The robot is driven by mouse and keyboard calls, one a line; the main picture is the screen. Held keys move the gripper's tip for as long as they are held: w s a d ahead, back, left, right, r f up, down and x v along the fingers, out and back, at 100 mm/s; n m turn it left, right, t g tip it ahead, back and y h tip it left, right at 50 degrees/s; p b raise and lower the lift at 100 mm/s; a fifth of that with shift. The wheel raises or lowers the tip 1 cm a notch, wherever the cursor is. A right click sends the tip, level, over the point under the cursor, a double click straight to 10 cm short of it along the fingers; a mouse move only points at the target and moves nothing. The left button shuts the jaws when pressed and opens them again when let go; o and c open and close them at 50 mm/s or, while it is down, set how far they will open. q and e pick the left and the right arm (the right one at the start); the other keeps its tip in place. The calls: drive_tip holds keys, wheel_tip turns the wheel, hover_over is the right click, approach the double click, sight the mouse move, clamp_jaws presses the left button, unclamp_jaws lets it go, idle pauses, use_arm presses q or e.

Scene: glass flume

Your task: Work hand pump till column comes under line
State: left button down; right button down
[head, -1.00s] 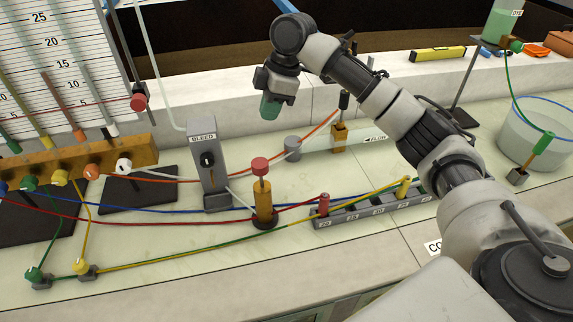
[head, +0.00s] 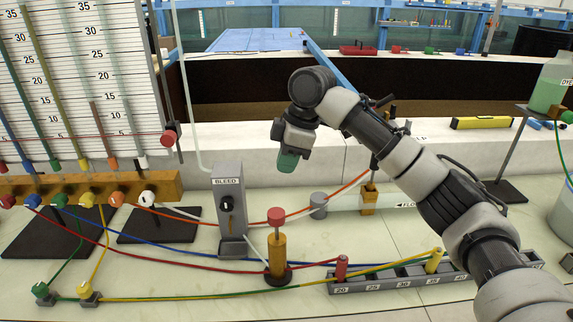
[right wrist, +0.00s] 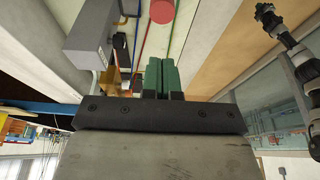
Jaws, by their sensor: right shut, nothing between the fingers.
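The hand pump, an orange cylinder (head: 277,254) with a red knob (head: 276,217) on a dark round base, stands upright on the bench. The gauge board (head: 120,40) at the left carries several coloured liquid columns. A red line (head: 60,137) crosses it, ending at a red knob (head: 167,139). The orange column (head: 97,118) tops out above this line; taller ones also cross it. My right gripper (head: 288,161) is shut and empty, its green fingertips above and apart from the pump knob. The right wrist view shows the shut fingers (right wrist: 161,80) and the red knob (right wrist: 162,9) beyond. My left gripper is out of view.
The grey BLEED block (head: 229,215) stands just left of the pump. A grey numbered rack (head: 385,283) with red and yellow pegs lies to the right. Coloured tubes run across the bench around the pump base. Clear bench lies at the front middle.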

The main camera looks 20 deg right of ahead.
sight(282, 213)
drive_tip(key=x, duration=0.6)
drive_tip(key=p+x, duration=0.1)
drive_tip(key=x, duration=0.2)
drive_tip(key=shift+d+f, duration=0.2)
drive_tip(key=shift+f, duration=0.95)
wheel_tip(282, 213, down, 4)
drive_tip(key=shift+f+p, duration=0.1)
drive_tip(key=shift+p, duration=0.8)
drive_tip(key=shift+s+f, duration=0.1)
drive_tip(key=shift+f, duration=0.35)
wheel_tip(282, 213, up, 5)
drive_tip(key=p, duration=0.6)
drive_tip(key=shift+a+r, duration=0.1)
drive_tip(key=shift+r, duration=0.1)
drive_tip(key=shift+d+r+b, duration=0.5)
drive_tip(key=shift+b, duration=0.35)
drive_tip(key=b+v, duration=0.1)
drive_tip(key=v, duration=0.6)
drive_tip(key=shift+r, duration=0.4)
